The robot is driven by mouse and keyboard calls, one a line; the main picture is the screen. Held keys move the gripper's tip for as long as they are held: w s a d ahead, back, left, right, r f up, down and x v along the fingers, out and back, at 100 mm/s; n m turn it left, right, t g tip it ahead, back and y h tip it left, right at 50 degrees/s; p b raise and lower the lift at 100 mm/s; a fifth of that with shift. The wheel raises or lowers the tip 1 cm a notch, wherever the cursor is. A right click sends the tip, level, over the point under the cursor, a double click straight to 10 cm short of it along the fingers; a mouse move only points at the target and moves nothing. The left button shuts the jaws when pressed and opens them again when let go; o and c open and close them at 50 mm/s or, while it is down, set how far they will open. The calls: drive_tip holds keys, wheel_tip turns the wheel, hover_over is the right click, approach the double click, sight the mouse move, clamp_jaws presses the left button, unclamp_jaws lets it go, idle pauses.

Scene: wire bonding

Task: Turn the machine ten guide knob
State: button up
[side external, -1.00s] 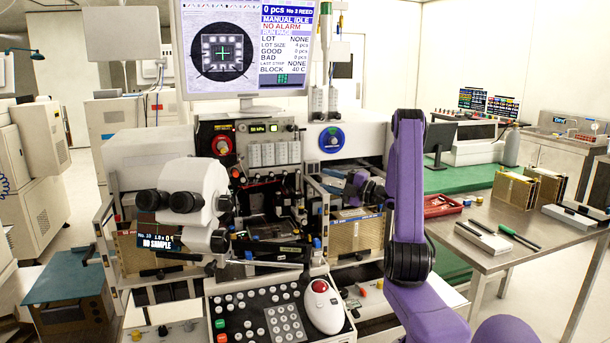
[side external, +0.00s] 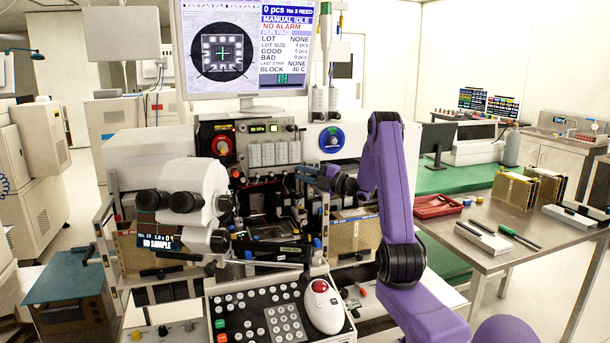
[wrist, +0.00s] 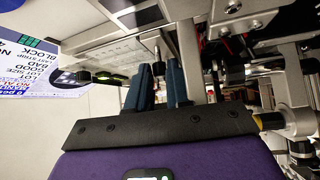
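The wire bonding machine (side external: 350,150) stands mid-picture in the side view, with a red dial (side external: 222,145) and a blue dial (side external: 331,140) on its upper front. I cannot tell which knob is the guide knob. My gripper (side external: 322,172) is at the right part of the machine, below the blue dial, small and dark there. In the wrist view my gripper (wrist: 160,66) shows two blue-grey fingers with a narrow gap between them, and nothing is clearly held. A small dark-tipped post (wrist: 157,46) shows just beyond the fingertips; I cannot tell whether they touch it.
A microscope head (side external: 190,195) and keypad panel (side external: 265,315) with a trackball sit in front of the machine. A red tray (side external: 437,206) lies on the right table. Metal rails and posts crowd the wrist view's right side.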

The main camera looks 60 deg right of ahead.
clamp_jaws()
drive_tip(key=shift+f, duration=0.1)
drive_tip(key=shift+a+f+m+t+h, duration=0.1)
drive_tip(key=shift+f+m+t+h, duration=0.1)
drive_tip(key=shift+m+t+h, duration=0.9)
drive_tip(key=shift+f+m+t+h, duration=0.25)
drive_tip(key=shift+m+t, duration=0.45)
drive_tip(key=shift+m, duration=1)
drive_tip(key=shift+h, duration=0.25)
drive_tip(key=o, duration=0.6)
unclamp_jaws()
drive_tip(key=shift+r, duration=0.1)
drive_tip(key=shift+c, duration=0.2)
drive_tip(key=shift+w, duration=0.1)
